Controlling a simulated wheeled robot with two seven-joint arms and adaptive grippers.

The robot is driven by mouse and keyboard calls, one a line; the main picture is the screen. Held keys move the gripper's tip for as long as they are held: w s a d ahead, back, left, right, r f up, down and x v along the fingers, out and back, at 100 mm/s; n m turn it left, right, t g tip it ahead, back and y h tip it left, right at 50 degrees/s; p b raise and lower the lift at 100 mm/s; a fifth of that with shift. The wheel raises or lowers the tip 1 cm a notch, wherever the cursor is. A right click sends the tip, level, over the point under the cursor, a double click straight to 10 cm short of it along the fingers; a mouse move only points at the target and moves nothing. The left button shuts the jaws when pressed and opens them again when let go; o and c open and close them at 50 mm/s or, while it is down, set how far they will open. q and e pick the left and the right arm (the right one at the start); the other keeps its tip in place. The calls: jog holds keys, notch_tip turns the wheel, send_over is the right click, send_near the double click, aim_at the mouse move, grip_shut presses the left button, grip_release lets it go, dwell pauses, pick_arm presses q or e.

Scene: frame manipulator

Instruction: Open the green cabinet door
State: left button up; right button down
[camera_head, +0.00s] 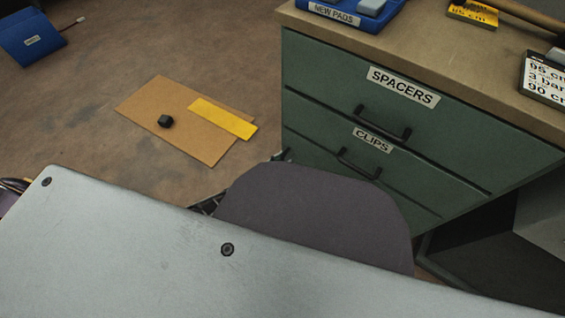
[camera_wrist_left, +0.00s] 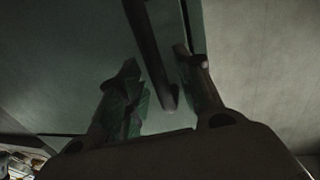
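The green cabinet (camera_head: 310,85) stands at the right in the head view, with drawers labelled SPACERS and CLIPS. Its lower front is hidden behind a dark rounded part and a pale panel. In the left wrist view, a green door face (camera_wrist_left: 75,45) carries a dark bar handle (camera_wrist_left: 150,55). My left gripper (camera_wrist_left: 157,62) is open, with one finger on each side of the handle and gaps visible. Contact is hard to judge in the dim light. In the head view this gripper is mostly hidden near the cabinet's lower left. My right gripper is not in view.
On the cabinet top sit a blue NEW PADS tray (camera_head: 345,24) and a number sign (camera_head: 543,80). A blue box (camera_head: 30,40) is farther left.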

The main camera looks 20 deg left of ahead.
pick_arm(q)
jog(key=shift+w+d, duration=0.1)
jog(key=shift+w, duration=0.05)
jog(key=shift+c, duration=0.3)
grip_shut()
jog(key=shift+s, duration=0.2)
